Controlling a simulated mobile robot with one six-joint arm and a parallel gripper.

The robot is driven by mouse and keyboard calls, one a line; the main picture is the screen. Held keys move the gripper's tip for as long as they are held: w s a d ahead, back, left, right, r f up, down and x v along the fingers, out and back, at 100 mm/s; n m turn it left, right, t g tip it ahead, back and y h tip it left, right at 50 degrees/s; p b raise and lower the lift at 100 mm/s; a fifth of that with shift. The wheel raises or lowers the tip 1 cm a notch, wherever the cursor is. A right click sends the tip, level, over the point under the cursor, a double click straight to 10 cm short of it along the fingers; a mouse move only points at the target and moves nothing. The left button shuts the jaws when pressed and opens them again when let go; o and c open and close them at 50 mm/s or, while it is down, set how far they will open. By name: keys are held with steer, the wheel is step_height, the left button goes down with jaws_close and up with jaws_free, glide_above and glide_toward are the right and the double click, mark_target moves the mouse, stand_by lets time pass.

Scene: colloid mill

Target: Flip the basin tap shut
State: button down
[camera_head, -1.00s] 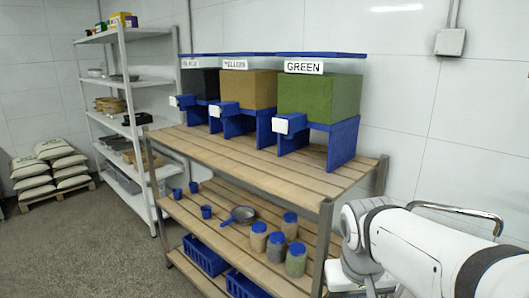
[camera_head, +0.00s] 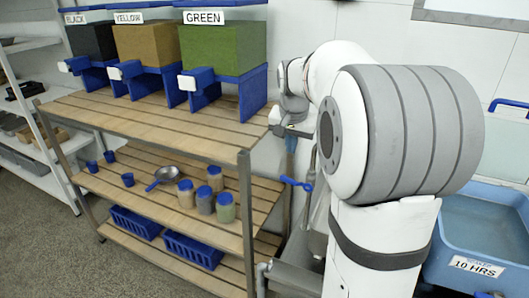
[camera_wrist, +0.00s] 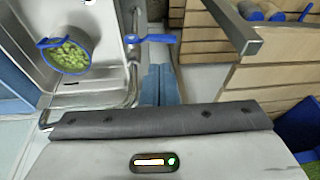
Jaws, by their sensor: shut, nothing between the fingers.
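The basin tap shows as a blue lever (camera_wrist: 150,38) at the edge of the steel basin (camera_wrist: 105,72) in the wrist view. In the head view the blue lever (camera_head: 296,183) stands out just right of the wooden rack. My gripper (camera_head: 291,135) is above the lever in the head view, partly hidden by its own arm. In the wrist view the blue-grey fingers of my gripper (camera_wrist: 160,70) lie together, empty, with their tips close to the lever in the picture. I cannot tell whether they touch it.
A blue-rimmed container of green pieces (camera_wrist: 68,57) sits in the basin. The wooden rack (camera_head: 245,190) stands close by on the left, holding jars, a pan and coloured bins. A blue tub (camera_head: 485,235) labelled 10 HRS is at right.

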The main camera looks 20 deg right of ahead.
steer(key=w+d, duration=0.2)
steer(key=p, duration=0.3)
glide_toward(285, 176)
steer(key=d+x, duration=0.1)
steer(key=x, duration=0.5)
steer(key=shift+s+f+m, duration=0.2)
steer(key=shift+f+m, duration=0.05)
steer(key=shift+m, duration=0.15)
steer(key=shift+d, duration=0.1)
steer(key=shift+w+a+f+b, duration=0.15)
steer(key=shift+f+b, duration=0.2)
steer(key=shift+b, duration=0.2)
steer(key=shift+w+a+f+b, duration=0.1)
steer(key=shift+f+b, duration=0.25)
steer(key=shift+b, duration=0.15)
steer(key=shift+w+a+f+b, duration=0.2)
steer(key=shift+b, duration=0.25)
steer(key=shift+r, duration=0.2)
